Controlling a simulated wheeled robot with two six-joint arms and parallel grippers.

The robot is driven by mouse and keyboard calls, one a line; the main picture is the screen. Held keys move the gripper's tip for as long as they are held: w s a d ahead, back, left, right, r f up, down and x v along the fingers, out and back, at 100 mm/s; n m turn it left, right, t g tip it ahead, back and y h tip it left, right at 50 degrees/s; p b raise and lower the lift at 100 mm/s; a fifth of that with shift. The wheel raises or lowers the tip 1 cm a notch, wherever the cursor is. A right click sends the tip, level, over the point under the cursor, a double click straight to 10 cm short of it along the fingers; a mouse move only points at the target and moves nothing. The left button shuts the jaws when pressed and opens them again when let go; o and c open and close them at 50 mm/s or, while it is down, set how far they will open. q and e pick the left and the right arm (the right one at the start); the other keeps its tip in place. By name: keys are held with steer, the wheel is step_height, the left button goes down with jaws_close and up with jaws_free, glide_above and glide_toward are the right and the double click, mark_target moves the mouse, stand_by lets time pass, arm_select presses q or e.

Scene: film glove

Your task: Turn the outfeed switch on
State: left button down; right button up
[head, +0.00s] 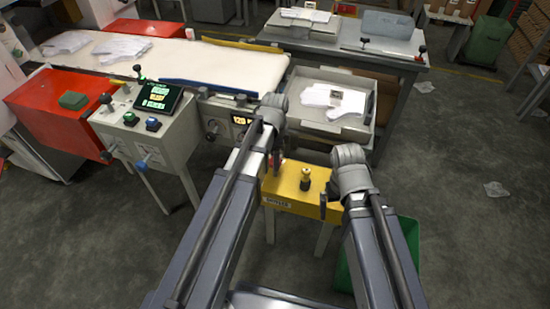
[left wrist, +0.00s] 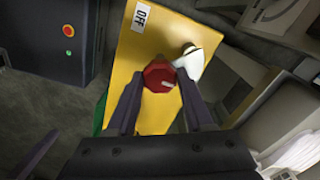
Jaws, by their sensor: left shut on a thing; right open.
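The yellow outfeed box (head: 285,190) stands on legs in the middle of the head view, with a small label on its front. In the left wrist view its yellow face (left wrist: 155,40) carries an OFF label (left wrist: 142,17) and a red faceted knob (left wrist: 158,76). My left gripper (left wrist: 160,92) is shut on this red knob, a finger on each side. In the head view my left gripper (head: 279,158) is at the box's far left part, mostly hidden by my arm. My right gripper (head: 326,205) is open and empty, beside the box's right end.
A yellow-and-black post (head: 305,179) stands on the box top. A control console (head: 145,125) with a lit screen is at left, by the white conveyor belt (head: 190,68). A tray (head: 300,105) of white gloves lies behind the box. A green bin (head: 347,272) is at right.

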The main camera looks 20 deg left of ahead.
arm_select(q)
steer(key=shift+c, duration=1.4)
jaws_free()
steer(key=shift+r, duration=0.1)
step_height(320, 180, up, 8)
steer(key=p, duration=0.8)
steer(key=shift+f, duration=0.2)
steer(key=shift+f, duration=0.15)
step_height(320, 180, down, 8)
steer(key=b, duration=0.8)
steer(key=shift+r, duration=0.2)
steer(key=shift+r, duration=0.1)
